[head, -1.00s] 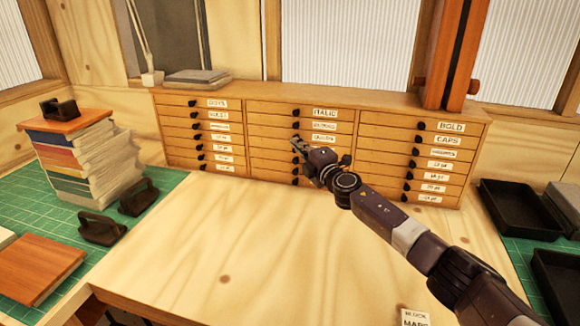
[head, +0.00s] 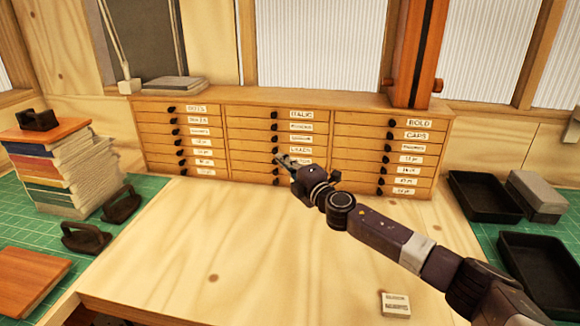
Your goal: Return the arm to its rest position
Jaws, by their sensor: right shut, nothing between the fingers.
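My right gripper (head: 284,161) is in the head view, in front of the lower drawers of the cabinet's middle column. It is shut and holds nothing. My right arm (head: 385,233) reaches in from the lower right corner, above the wooden tabletop. The wooden drawer cabinet (head: 290,104) stands along the back of the table, with labelled drawers in three columns and dark knobs. All the drawers look closed. Whether the fingertips touch a drawer front cannot be told. My left gripper is not in view.
A small labelled block (head: 395,305) lies near the front right of the tabletop (head: 215,235). Stacked books (head: 75,175) and black-handled tools (head: 86,238) stand on the green mat at left. Black trays (head: 484,196) lie at right. The tabletop's middle is clear.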

